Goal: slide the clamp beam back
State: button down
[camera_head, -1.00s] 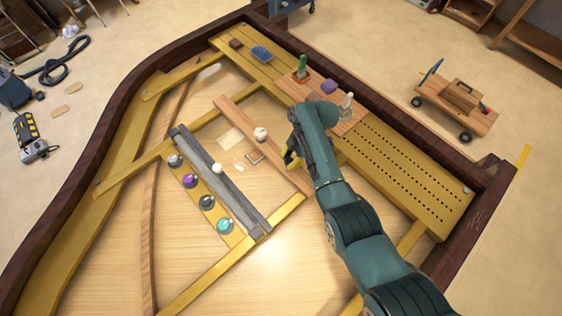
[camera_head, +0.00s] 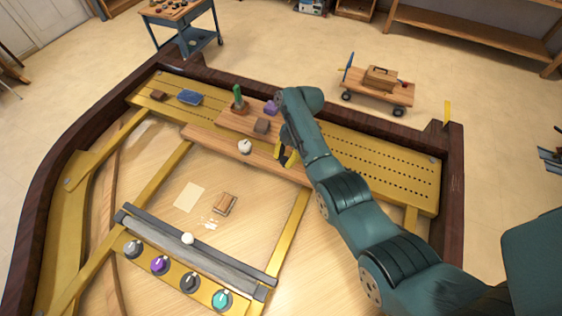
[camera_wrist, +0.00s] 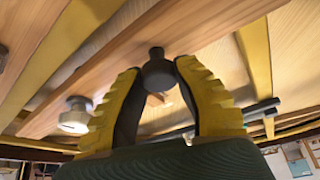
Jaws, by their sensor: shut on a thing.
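The wooden clamp beam (camera_head: 213,141) lies across the pale board in the head view, along the near side of the yellow perforated rail (camera_head: 380,170). A white knob (camera_head: 245,146) stands on it. My gripper (camera_head: 286,150) is over the beam, right of that knob. In the wrist view, my gripper (camera_wrist: 158,68) is shut on a dark round knob (camera_wrist: 157,72) on the beam (camera_wrist: 205,22). The white knob (camera_wrist: 74,118) shows to the left there. My arm hides the beam's right end in the head view.
A wooden tray (camera_head: 231,120) on the rail holds a green-handled tool (camera_head: 238,98) and small blocks. Nearer are a paper sheet (camera_head: 189,197), a small wooden block (camera_head: 225,203) and a grey bar (camera_head: 200,247).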

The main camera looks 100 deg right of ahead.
jog(key=shift+a+f, duration=0.15)
jog(key=shift+f, duration=0.1)
jog(key=c, duration=0.7)
grip_release()
jog(key=shift+r, duration=0.1)
jog(key=shift+r, duration=0.1)
jog(key=v, duration=1.2)
